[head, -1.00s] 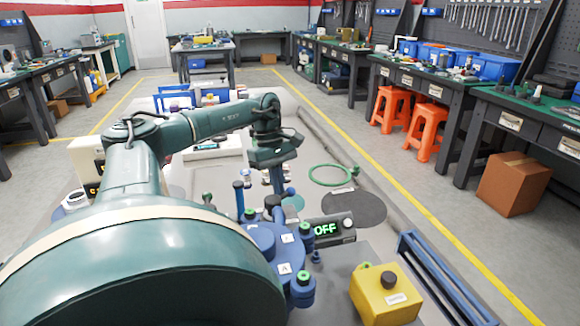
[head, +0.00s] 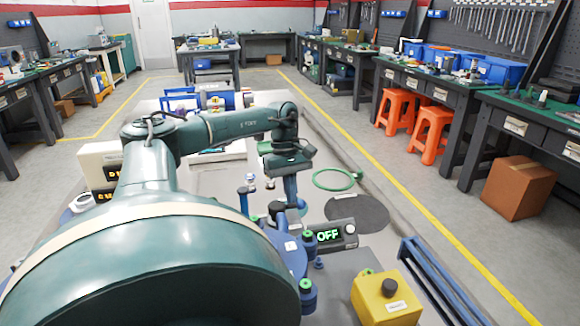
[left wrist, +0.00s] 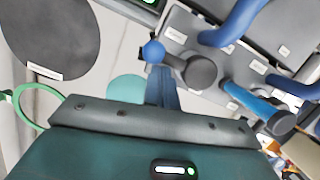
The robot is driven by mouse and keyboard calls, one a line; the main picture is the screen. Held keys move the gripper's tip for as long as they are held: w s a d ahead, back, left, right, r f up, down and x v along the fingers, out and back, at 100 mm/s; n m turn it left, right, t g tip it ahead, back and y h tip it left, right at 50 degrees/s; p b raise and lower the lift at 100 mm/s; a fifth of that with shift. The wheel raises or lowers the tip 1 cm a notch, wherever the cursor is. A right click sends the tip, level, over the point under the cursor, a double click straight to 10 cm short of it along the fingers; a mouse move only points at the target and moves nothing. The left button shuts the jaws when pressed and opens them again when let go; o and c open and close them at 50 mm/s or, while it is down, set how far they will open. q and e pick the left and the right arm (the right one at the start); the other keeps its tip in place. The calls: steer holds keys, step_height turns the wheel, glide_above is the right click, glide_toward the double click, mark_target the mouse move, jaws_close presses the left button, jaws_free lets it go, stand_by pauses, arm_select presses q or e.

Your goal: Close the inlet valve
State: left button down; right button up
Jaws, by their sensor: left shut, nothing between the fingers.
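My left gripper (head: 293,198) points down over the valve assembly, and its blue fingers (left wrist: 163,85) are shut with nothing between them. In the left wrist view, a lever with a blue ball end (left wrist: 153,52) and a dark round hub (left wrist: 200,73) lies right at the fingertips. I cannot tell whether they touch. Another blue lever with a dark cap (left wrist: 280,122) is to its right. In the head view, a dark-capped valve (head: 277,209) stands just left of the fingers. No readable label shows which lever is the inlet valve. My right gripper is not in view.
A display reading OFF (head: 328,236) stands right of the valves. A yellow box with a black button (head: 385,298) is at front right. A green ring (head: 334,179) and dark disc (head: 357,211) lie on the table. Green-topped blue posts (head: 307,290) stand in front.

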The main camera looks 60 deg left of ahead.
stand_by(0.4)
